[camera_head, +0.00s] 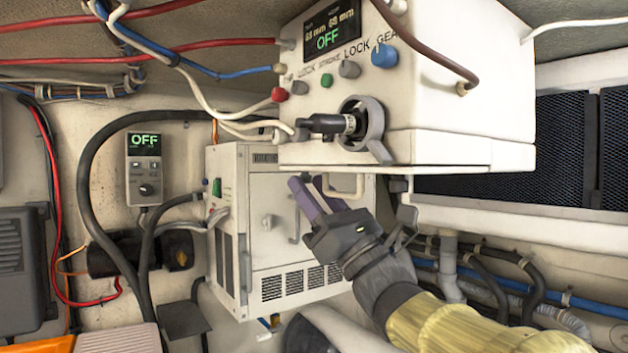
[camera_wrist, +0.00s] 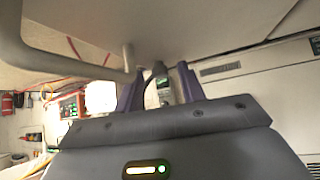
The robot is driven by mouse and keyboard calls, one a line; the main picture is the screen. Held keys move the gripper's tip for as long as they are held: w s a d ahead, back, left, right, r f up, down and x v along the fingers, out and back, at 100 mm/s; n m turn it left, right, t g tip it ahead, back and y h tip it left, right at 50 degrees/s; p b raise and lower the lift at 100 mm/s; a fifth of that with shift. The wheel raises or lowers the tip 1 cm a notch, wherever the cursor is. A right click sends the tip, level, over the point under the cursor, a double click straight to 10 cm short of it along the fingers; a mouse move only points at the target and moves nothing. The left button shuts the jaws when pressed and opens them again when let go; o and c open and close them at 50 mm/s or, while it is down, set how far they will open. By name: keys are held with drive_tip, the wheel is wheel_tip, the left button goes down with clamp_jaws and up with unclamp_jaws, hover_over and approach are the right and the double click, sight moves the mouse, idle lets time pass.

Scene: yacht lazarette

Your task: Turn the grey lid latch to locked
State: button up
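My gripper (camera_head: 312,190) is below the front of the cream box (camera_head: 440,110), its purple fingers pointing up and left, in front of the cabinet behind. In the wrist view my gripper (camera_wrist: 160,83) is open, with a gap between the fingers. A small dark grey part (camera_wrist: 158,68) shows between the fingertips; I cannot tell whether it is the latch or whether a finger touches it. No part is clearly marked as the lid latch.
A pale bracket (camera_head: 348,185) hangs under the box beside my fingers; a bar (camera_wrist: 128,62) is close to the left finger in the wrist view. A black plug (camera_head: 325,124) sits in a grey ring on the box. Cables and hoses (camera_head: 95,170) run along the left wall.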

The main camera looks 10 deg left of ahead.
clamp_jaws()
